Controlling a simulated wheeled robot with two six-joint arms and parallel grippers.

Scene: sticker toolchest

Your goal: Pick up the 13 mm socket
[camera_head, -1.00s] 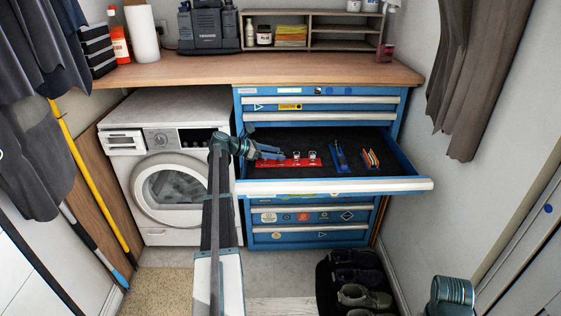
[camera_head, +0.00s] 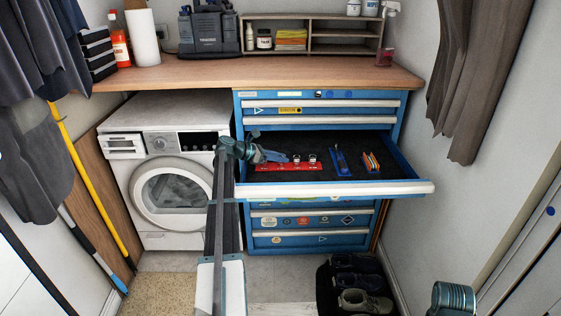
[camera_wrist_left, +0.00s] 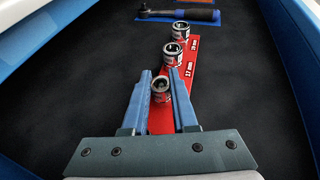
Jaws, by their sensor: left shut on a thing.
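A red holder strip (camera_head: 290,168) lies in the open drawer with three short chrome sockets in a row. The wrist view shows labels 19 mm and 17 mm on the strip (camera_wrist_left: 189,72), beside the far socket (camera_wrist_left: 181,30) and middle socket (camera_wrist_left: 173,53). The nearest socket, taken as the 13 mm socket (camera_wrist_left: 160,88), sits between my left gripper's fingers (camera_wrist_left: 160,75); its label is hidden. My left gripper (camera_head: 280,157) is shut on it at the strip's left end. I cannot tell whether it is clear of the strip. My right gripper is out of view.
The blue toolchest's open drawer (camera_head: 340,189) has a dark liner. To the right of the sockets lie a ratchet on a blue holder (camera_head: 341,161) and an orange-marked holder (camera_head: 371,162). The drawer's walls surround them. A washing machine (camera_head: 172,190) stands left.

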